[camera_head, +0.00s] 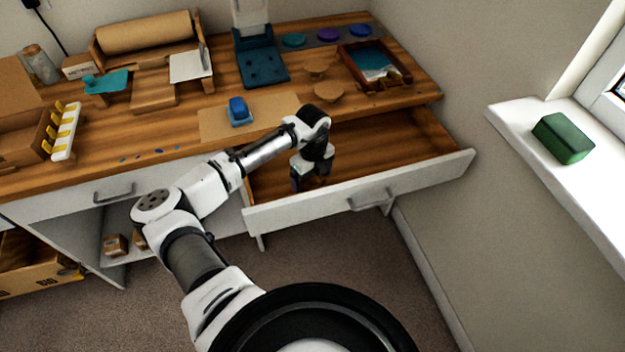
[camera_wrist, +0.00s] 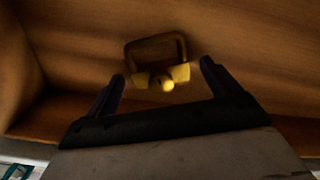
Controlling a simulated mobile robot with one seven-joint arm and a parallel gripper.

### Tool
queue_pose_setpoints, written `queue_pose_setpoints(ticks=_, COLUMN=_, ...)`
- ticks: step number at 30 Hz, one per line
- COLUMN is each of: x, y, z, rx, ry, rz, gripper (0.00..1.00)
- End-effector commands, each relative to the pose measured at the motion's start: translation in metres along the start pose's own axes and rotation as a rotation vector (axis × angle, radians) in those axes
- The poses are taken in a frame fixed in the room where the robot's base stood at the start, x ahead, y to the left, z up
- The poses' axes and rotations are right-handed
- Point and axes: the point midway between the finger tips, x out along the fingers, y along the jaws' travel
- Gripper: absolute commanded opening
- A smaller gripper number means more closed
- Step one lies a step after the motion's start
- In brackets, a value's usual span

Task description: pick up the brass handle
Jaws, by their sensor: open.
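The brass handle (camera_wrist: 167,78) shows in the wrist view as a yellow piece with a rounded knob and a darker brown loop behind it. It lies inside the wooden drawer. My gripper (camera_wrist: 160,80) is open, with one dark finger on each side of the handle's near end. I see no contact between the fingers and the handle. In the head view my gripper (camera_head: 297,182) reaches down into the open drawer (camera_head: 385,150). The handle is not visible there; my arm and the drawer front may hide it.
The drawer's white front (camera_head: 360,190) and side walls stand close around my gripper. The wooden worktop (camera_head: 210,110) above holds a blue object (camera_head: 239,112), a teal stand (camera_head: 262,65) and a tray (camera_head: 375,68). A green block (camera_head: 563,139) lies on the windowsill.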

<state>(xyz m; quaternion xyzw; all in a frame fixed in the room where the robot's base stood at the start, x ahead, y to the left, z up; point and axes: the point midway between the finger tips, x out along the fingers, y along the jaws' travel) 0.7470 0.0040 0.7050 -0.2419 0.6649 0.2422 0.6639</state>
Motion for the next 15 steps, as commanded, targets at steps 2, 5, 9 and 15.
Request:
queue_pose_setpoints(ticks=2, x=0.0048, y=0.0002, z=-0.0001, rx=0.0, ry=0.0, rz=0.001, gripper=0.89)
queue_pose_setpoints(ticks=5, x=0.0069, y=0.0001, z=0.0, rx=0.0, ry=-0.001, rz=0.0, gripper=0.89)
queue_pose_setpoints(ticks=9, x=0.0068, y=0.0, z=0.0, rx=0.0, ry=-0.001, rz=0.0, gripper=0.89)
queue_pose_setpoints(ticks=15, x=0.0066, y=0.0, z=0.0, rx=0.0, ry=-0.001, rz=0.0, gripper=0.63)
